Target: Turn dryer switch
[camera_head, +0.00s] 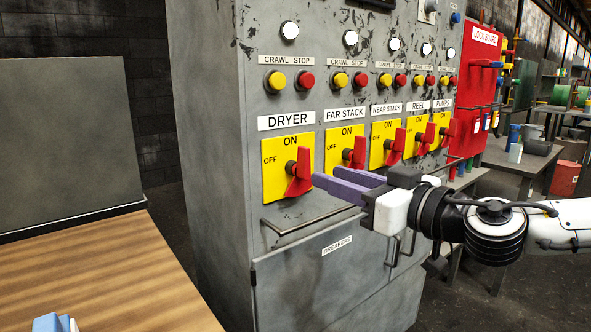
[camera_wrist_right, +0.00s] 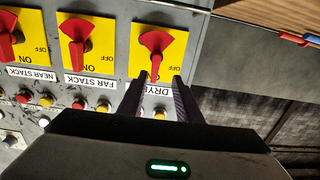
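The dryer switch is a red rotary handle (camera_head: 300,172) on a yellow ON/OFF plate (camera_head: 272,185), under the DRYER label (camera_head: 286,120) at the left of the grey cabinet front. My right gripper (camera_head: 325,175) reaches in from the right, its purple fingers apart and tips just right of the handle. In the right wrist view, which is upside down, the fingertips (camera_wrist_right: 158,77) are spread. The dryer handle (camera_wrist_right: 155,45) shows beyond them, its narrow end lined up with the gap. Contact cannot be told. My left gripper is not seen.
Similar red switches stand right of the dryer one, the closest being FAR STACK (camera_head: 354,153). Yellow and red buttons (camera_head: 304,81) sit above. A metal rail (camera_head: 310,222) runs below. A wooden table (camera_head: 100,275) is at lower left, with a blue object (camera_head: 52,323) at its edge.

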